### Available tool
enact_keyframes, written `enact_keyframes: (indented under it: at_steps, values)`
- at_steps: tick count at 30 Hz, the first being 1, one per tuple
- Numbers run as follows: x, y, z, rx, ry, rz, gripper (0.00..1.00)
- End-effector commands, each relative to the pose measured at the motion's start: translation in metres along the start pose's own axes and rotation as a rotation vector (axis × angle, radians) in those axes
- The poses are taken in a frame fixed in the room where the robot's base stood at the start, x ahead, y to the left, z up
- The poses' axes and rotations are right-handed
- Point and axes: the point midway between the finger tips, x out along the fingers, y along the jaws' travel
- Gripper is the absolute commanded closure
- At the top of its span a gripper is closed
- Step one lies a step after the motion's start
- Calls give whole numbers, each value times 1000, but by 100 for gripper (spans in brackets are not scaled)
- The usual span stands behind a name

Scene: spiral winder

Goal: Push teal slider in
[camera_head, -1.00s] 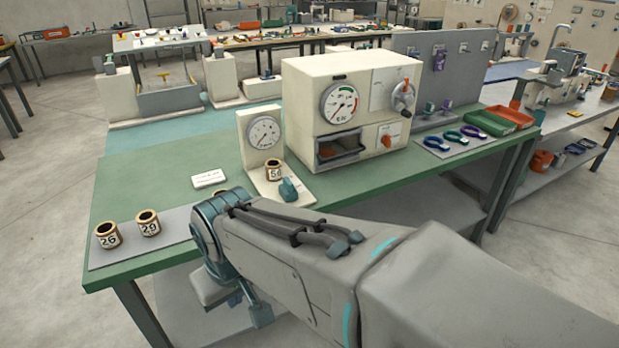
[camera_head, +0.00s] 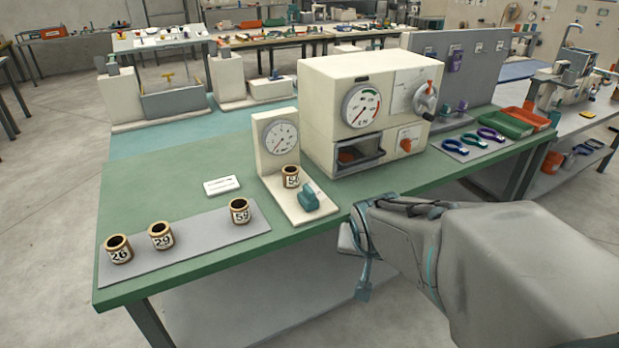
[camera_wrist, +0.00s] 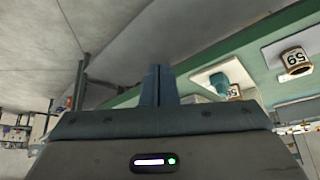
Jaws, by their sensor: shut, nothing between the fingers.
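The teal slider (camera_head: 308,200) sits at the front of the pale base plate (camera_head: 318,214) of a small gauge stand (camera_head: 276,143). A brass cup marked 50 (camera_head: 291,177) stands on that plate between slider and gauge. In the wrist view the slider (camera_wrist: 222,84) shows right of my fingers, with the cup (camera_wrist: 234,91) partly behind it. My gripper (camera_wrist: 158,70) is shut and empty, its two fingers together. It is apart from the slider, off the bench's front edge. In the head view my arm and hand are right of the slider, and the fingertips are hard to make out.
Brass cups marked 26 (camera_head: 118,249), 29 (camera_head: 161,236) and 59 (camera_head: 239,211) stand on a grey mat (camera_head: 200,240). A cream machine (camera_head: 318,105) with a dial and crank stands behind right. The green bench top (camera_head: 160,190) left of the gauge is mostly clear.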

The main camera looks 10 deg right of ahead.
Motion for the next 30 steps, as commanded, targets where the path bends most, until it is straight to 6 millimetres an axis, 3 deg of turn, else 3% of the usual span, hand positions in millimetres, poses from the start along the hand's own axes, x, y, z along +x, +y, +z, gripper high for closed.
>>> enact_keyframes:
  at_steps: [1,6,12,21,26,30]
  values:
    - [21,4,-10,68,40,-3,100]
    - [72,-2,-46,309,180,-132,100]
    - [113,-22,-69,621,230,-432,100]
    - [119,-44,-83,962,150,-837,100]
    - [118,-50,-87,1012,127,-905,100]
    - [129,-59,-94,1015,124,-910,100]
